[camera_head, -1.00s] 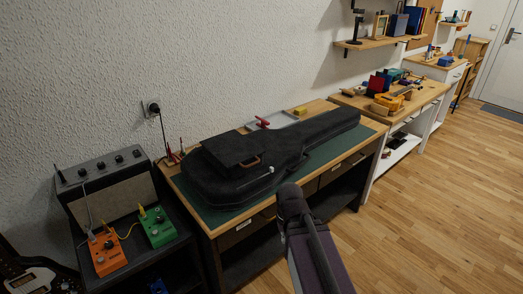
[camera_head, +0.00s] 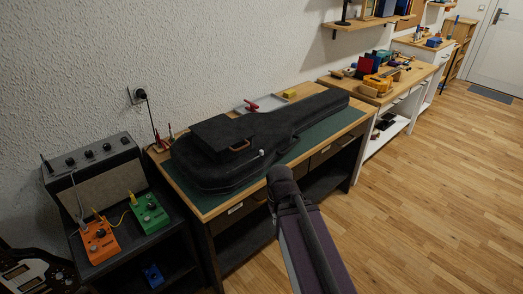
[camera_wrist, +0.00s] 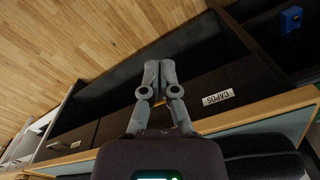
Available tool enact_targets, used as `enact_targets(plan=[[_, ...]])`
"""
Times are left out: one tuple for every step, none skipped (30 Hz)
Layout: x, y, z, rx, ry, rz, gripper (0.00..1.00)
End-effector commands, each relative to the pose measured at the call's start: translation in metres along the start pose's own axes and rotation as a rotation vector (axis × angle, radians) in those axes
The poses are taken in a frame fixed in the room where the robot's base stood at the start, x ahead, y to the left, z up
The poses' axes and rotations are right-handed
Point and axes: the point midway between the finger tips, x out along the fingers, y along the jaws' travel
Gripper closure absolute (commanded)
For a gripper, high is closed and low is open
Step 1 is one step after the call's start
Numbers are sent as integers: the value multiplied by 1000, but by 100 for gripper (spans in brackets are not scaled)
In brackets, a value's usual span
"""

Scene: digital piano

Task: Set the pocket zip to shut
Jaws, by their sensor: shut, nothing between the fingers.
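A black guitar case (camera_head: 210,165) lies on a green mat on the workbench in the head view. A raised dark pocket (camera_head: 223,137) sits on its top, with a tan handle-like piece (camera_head: 239,144) at its front edge. A small pale piece (camera_head: 262,153) shows at the case's front side. I cannot make out the zip's position. In the wrist view, my gripper (camera_wrist: 159,66) is shut and empty, in front of the bench drawers. The case's dark edge (camera_wrist: 262,158) shows at the bottom right there. In the head view, my arm hides the gripper.
The workbench's wooden edge (camera_wrist: 262,108) and a drawer labelled "CAPOS" (camera_wrist: 217,98) are close to my gripper. An amplifier (camera_head: 100,178) and orange (camera_head: 98,242) and green (camera_head: 150,212) pedals stand left. Wooden floor (camera_head: 430,210) is free on the right.

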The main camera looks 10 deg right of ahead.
Motion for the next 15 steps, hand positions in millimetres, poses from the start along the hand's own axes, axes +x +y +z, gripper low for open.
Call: enact_targets(plan=[[0, 0, 0, 0, 0, 0, 100], [0, 0, 0, 0, 0, 0, 100], [0, 0, 0, 0, 0, 0, 100], [0, 0, 0, 0, 0, 0, 100], [0, 0, 0, 0, 0, 0, 100], [0, 0, 0, 0, 0, 0, 91], [0, 0, 0, 0, 0, 0, 82], [-1, 0, 0, -1, 0, 0, 73], [-2, 0, -2, -2, 0, 0, 61], [-3, 0, -2, -4, 0, 0, 52], [-4, 0, -4, -6, 0, 0, 46], [-7, 0, -6, -10, 0, 0, 46], [-9, 0, -9, -13, 0, 0, 46], [-12, 0, -12, -18, 0, 0, 46], [-16, 0, -16, -25, 0, 0, 46]])
